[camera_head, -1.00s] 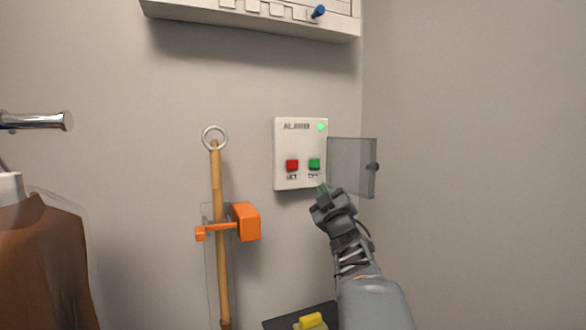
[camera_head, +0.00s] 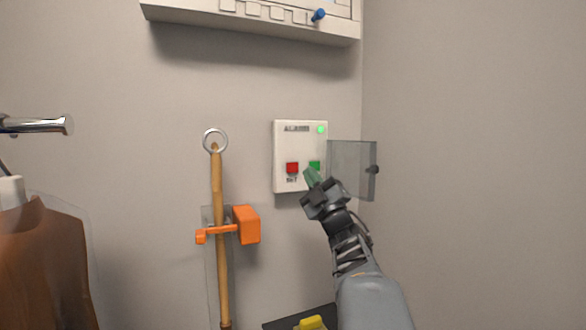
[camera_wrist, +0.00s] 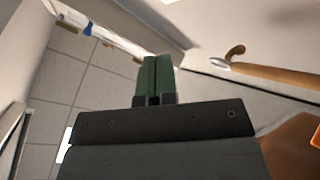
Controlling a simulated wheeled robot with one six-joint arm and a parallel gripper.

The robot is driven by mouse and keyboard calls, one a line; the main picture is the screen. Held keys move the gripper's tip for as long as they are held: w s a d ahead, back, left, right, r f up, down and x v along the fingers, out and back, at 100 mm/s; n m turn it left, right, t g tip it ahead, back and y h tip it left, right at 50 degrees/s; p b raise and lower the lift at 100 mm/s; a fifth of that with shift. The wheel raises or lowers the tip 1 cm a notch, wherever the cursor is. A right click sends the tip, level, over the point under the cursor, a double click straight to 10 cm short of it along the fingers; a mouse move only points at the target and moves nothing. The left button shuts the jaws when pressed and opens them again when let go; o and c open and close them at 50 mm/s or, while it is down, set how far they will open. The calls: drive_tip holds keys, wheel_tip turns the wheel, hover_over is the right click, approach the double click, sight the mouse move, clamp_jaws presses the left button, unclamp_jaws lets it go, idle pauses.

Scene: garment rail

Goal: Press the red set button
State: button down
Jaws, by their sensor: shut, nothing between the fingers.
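The red set button (camera_head: 292,168) is on the lower left of a white alarm panel (camera_head: 283,146) on the wall. A green button (camera_head: 315,164) sits to its right, partly hidden by my fingers. A green light (camera_head: 321,129) is lit at the panel's top right. The clear cover (camera_head: 350,165) stands open to the right. My gripper (camera_head: 311,177) is shut and empty, its green fingertips in front of the panel's lower right, right of and slightly below the red button. I cannot tell whether it touches the panel. The fingers also show in the wrist view (camera_wrist: 154,78), where no button is visible.
A wooden pole (camera_head: 217,190) with a ring hangs left of the panel in an orange holder (camera_head: 246,224). A white wall unit (camera_head: 250,22) is above. A brown garment (camera_head: 45,260) hangs at left. A yellow object (camera_head: 312,322) is below.

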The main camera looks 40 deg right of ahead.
sight(298, 171)
drive_tip(key=shift+w+d+p, duration=0.3)
drive_tip(key=shift+w+p, duration=0.35)
drive_tip(key=shift+w, duration=0.7)
drive_tip(key=shift+w+d+p, duration=0.3)
drive_tip(key=shift+w+p, duration=0.35)
drive_tip(key=shift+w, duration=0.75)
drive_tip(key=shift+w+d+p, duration=0.3)
drive_tip(key=shift+w+p, duration=0.35)
drive_tip(key=shift+w, duration=0.7)
drive_tip(key=shift+w+f, duration=0.1)
drive_tip(key=shift+w, duration=0.05)
drive_tip(key=shift+w+d+b, duration=0.1)
drive_tip(key=shift+w+b, duration=0.2)
drive_tip(key=shift+w, duration=0.35)
drive_tip(key=shift+s+b, duration=0.2)
drive_tip(key=shift+b, duration=0.2)
drive_tip(key=shift+s+b, duration=0.6)
drive_tip(key=shift+b, duration=0.05)
